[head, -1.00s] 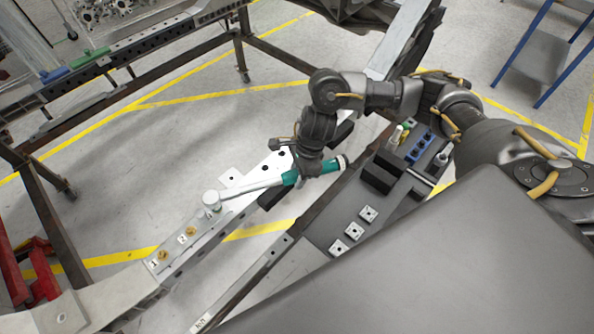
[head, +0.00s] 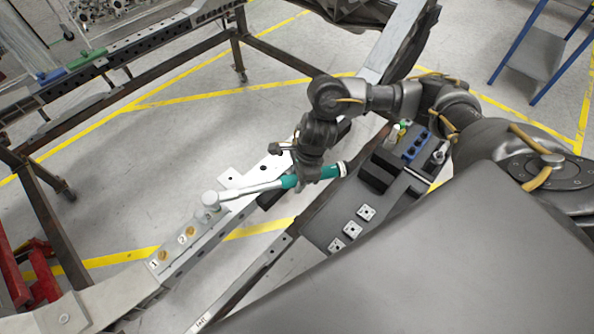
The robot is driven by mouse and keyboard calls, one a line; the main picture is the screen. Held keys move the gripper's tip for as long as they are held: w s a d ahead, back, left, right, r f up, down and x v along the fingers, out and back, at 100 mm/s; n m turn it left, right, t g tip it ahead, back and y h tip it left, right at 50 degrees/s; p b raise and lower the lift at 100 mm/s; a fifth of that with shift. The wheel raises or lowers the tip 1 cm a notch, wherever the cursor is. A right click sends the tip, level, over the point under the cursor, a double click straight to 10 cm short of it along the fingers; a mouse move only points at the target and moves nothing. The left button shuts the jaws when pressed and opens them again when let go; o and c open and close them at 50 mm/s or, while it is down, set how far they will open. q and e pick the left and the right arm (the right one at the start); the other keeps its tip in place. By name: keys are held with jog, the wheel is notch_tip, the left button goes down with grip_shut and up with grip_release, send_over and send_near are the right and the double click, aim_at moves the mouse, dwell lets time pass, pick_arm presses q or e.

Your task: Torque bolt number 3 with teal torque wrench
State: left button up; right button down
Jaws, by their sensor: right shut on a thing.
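The teal torque wrench (head: 289,182) lies across the grey chassis rail, with its round head (head: 211,200) over the spot beyond bolt 2, where bolt 3 is hidden under it. My right gripper (head: 305,182) is shut on the teal handle, near its middle. My left gripper is not in view.
A dark tray (head: 320,232) at the right holds square plates (head: 366,212), black blocks (head: 376,178) and a blue socket holder (head: 416,146). A second rail (head: 245,283) runs in front. A blue-legged cart (head: 536,50) stands far right. Open floor lies left of the rail.

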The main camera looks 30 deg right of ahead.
jog(key=shift+s, duration=0.25)
jog(key=shift+w, duration=0.1)
jog(key=shift+a+r, duration=0.1)
jog(key=shift+r, duration=0.1)
jog(key=shift+w+r+p, duration=0.1)
jog(key=shift+r+p, duration=0.35)
jog(key=shift+r, duration=0.5)
jog(key=shift+a+p+v, duration=0.2)
jog(key=shift+p+v, duration=0.45)
jog(key=shift+v, duration=0.15)
jog(key=shift+a+p+v, duration=0.15)
jog(key=shift+p+v, duration=0.45)
jog(key=shift+v, duration=0.2)
jog(key=shift+a+p+v, duration=0.2)
jog(key=shift+p+v, duration=0.45)
jog(key=shift+v, duration=0.15)
jog(key=shift+w+r, duration=0.1)
jog(key=shift+w, duration=0.05)
